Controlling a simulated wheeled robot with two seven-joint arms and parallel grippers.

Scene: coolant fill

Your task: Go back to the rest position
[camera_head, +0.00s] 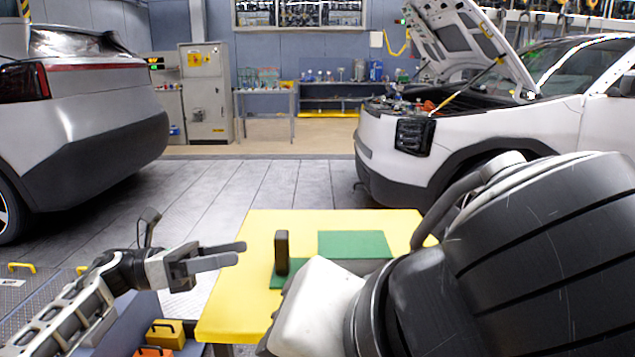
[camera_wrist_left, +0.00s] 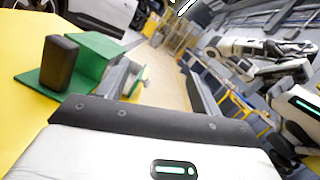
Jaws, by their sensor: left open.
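My right arm (camera_head: 535,265) fills the lower right of the head view and covers part of the table. The right gripper does not show.
The dark block stands on a low green base (camera_head: 288,281) beside a larger green block (camera_head: 355,243). A white car with its hood up (camera_head: 480,125) is behind the table at right. A grey car (camera_head: 85,100) is at left. Floor between them is clear.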

